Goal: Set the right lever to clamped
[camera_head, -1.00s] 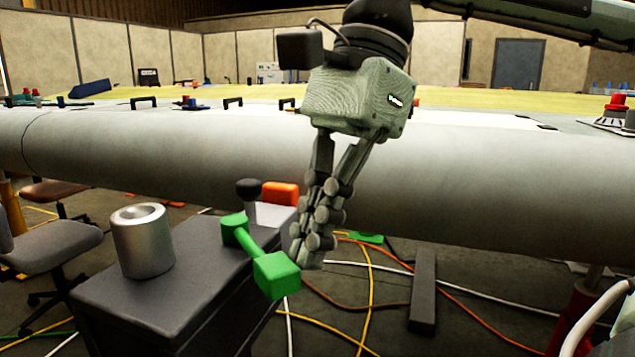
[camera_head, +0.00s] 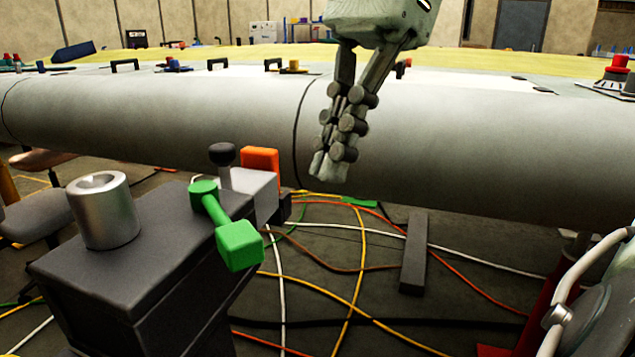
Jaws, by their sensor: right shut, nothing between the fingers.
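A green lever (camera_head: 220,222) sits on the right side of a dark grey block-shaped stand (camera_head: 130,270). Its round pivot end is on the stand's top and its square green handle points toward the camera and slightly right, over the stand's edge. My right gripper (camera_head: 330,172) hangs down from above, fingers shut and empty. It is up and to the right of the lever, apart from it, in front of the large grey wing edge. My left gripper is not in view. No clamped mark on the lever can be made out.
A silver hollow cylinder (camera_head: 103,210) stands on the stand, left of the lever. Behind the lever are a black knob (camera_head: 222,155) and an orange block (camera_head: 261,163). The long grey wing edge (camera_head: 450,140) spans the view. Cables lie on the floor at right.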

